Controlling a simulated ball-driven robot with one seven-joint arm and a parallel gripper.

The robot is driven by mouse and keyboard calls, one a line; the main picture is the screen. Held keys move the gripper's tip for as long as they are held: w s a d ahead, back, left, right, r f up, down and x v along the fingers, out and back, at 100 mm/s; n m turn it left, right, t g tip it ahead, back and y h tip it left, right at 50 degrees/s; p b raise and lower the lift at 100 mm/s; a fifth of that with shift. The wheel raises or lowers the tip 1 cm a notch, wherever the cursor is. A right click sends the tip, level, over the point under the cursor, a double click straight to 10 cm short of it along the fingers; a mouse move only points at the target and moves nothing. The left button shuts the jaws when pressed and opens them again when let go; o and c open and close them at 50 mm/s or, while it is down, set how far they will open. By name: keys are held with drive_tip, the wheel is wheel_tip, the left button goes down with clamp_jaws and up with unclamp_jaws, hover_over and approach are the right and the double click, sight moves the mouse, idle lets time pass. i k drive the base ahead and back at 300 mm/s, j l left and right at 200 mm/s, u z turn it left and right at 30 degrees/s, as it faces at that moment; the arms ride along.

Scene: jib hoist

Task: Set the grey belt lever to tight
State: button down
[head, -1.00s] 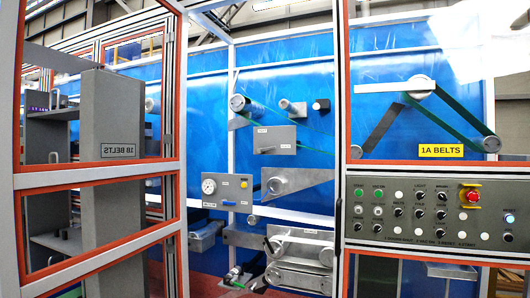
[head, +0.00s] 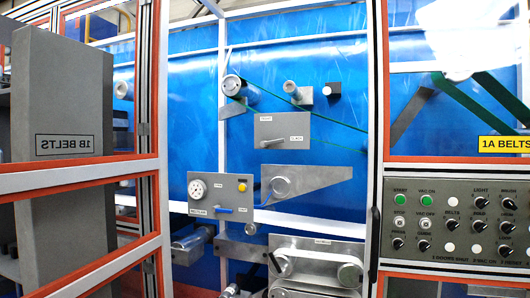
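A grey plate (head: 296,126) with two small labels hangs on the blue machine wall, in the middle of the head view. A short grey lever (head: 273,142) sits on its lower part and lies nearly level, with its end toward the left. The labels are too small to read surely, so I cannot tell which setting it is at. My gripper is not in view.
Below left is a panel (head: 209,188) with a gauge and a blue lever (head: 226,209). A grey wedge-shaped arm (head: 312,177) is beside it. Red-edged door frames stand left and right of the opening. A button panel (head: 455,225) is at right.

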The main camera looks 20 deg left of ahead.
sight(264, 144)
drive_tip(key=i+j, duration=0.55)
drive_tip(key=j, duration=0.15)
drive_tip(key=i+j, duration=1.15)
drive_tip(key=j, duration=0.2)
